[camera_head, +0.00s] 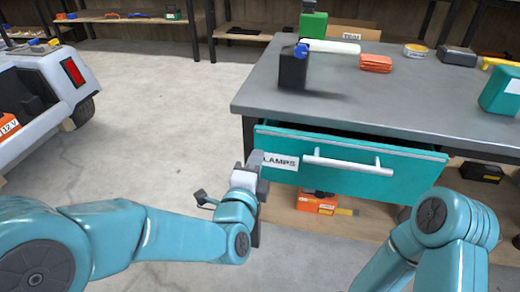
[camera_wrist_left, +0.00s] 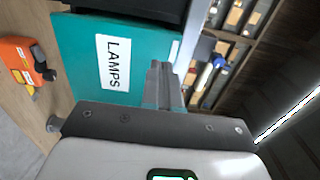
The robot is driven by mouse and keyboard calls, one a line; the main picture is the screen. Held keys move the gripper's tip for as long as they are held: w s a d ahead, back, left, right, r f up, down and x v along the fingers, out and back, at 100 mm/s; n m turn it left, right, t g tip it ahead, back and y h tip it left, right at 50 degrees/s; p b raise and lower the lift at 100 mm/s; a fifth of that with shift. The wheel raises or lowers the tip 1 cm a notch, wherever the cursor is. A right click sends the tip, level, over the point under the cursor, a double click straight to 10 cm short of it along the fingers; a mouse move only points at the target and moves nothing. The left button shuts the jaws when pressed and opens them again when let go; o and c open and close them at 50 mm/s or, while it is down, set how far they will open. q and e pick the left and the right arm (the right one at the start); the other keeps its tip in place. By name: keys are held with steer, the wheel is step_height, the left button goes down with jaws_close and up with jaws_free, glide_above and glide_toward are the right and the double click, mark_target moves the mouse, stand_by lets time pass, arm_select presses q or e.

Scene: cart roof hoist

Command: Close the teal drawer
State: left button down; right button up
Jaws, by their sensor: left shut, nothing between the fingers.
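The teal drawer (camera_head: 390,178) stands partly pulled out under the grey bench top, with a dark gap showing along its top. Its front has a white LAMPS label (camera_head: 280,161) at the left and a pale bar handle (camera_head: 345,162). My left gripper (camera_head: 257,160) is at the left end of the drawer front, beside the label, with its fingers shut and empty. In the left wrist view the shut fingers (camera_wrist_left: 163,80) show in front of the teal drawer front (camera_wrist_left: 75,45); whether they touch it I cannot tell. My right gripper is out of view.
The grey bench (camera_head: 400,90) carries a black block (camera_head: 293,70), orange cloths (camera_head: 376,63) and a teal item (camera_head: 502,92). An orange box (camera_head: 316,203) sits on the shelf below the drawer. A white cart (camera_head: 40,85) stands at left; the floor between is clear.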

mark_target(264, 138)
arm_select(q)
steer(key=b+x, duration=0.1)
steer(key=x, duration=0.4)
steer(key=shift+a, duration=0.1)
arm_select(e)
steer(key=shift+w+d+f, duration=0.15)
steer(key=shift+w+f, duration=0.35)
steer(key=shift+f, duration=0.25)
arm_select(q)
steer(key=shift+w, duration=0.1)
steer(key=p+x, duration=0.1)
steer(key=x, duration=0.3)
steer(key=shift+w+r, duration=0.1)
steer(key=shift+w, duration=0.05)
steer(key=shift+r, duration=0.2)
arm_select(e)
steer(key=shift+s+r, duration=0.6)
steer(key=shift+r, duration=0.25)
arm_select(q)
steer(key=shift+f, duration=0.15)
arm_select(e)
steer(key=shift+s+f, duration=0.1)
